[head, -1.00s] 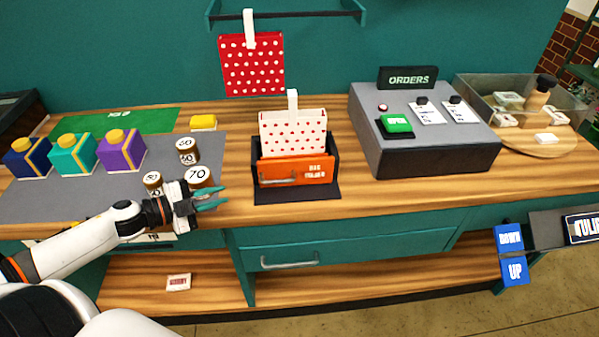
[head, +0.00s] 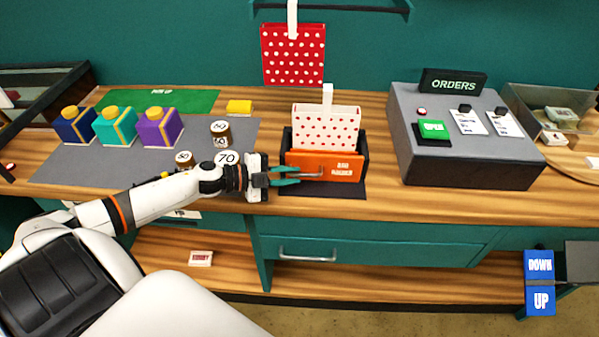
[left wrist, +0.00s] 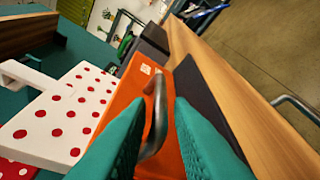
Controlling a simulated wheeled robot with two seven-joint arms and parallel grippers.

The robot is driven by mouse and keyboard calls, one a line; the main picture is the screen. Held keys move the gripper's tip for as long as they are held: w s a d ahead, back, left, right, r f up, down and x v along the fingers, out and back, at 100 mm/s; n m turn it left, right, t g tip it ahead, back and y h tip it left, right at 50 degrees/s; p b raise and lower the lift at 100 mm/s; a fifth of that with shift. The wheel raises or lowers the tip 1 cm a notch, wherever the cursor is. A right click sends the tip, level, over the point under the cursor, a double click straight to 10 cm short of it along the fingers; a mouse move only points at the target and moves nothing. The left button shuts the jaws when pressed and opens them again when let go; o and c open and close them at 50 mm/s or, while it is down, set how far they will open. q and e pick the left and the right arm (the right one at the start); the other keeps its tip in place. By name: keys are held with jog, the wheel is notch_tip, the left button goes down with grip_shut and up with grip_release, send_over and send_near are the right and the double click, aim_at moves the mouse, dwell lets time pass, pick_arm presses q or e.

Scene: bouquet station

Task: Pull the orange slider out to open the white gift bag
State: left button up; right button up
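The white gift bag (head: 326,128) with red dots stands upright in a black bag holder (head: 365,150), its white strap upward. It also shows in the left wrist view (left wrist: 68,115). The orange slider (head: 343,168) with white lettering is the holder's front, close against it. Its grey bar handle (head: 312,175) is also in the left wrist view (left wrist: 157,118). My left gripper (head: 298,176) has its teal fingers apart at the handle's left end. In the left wrist view, the handle shows between the fingers (left wrist: 156,105); contact cannot be told. My right gripper is not in view.
A grey orders console (head: 465,155) stands right of the holder. Small jars (head: 220,135) and several coloured boxes (head: 160,128) stand to the left. A red dotted bag (head: 293,55) hangs behind. The counter edge and a drawer handle (head: 307,256) lie in front.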

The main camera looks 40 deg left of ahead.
aim_at(294, 175)
pick_arm(q)
jog(key=shift+p+x, duration=0.3)
jog(key=shift+x, duration=1.25)
grip_shut()
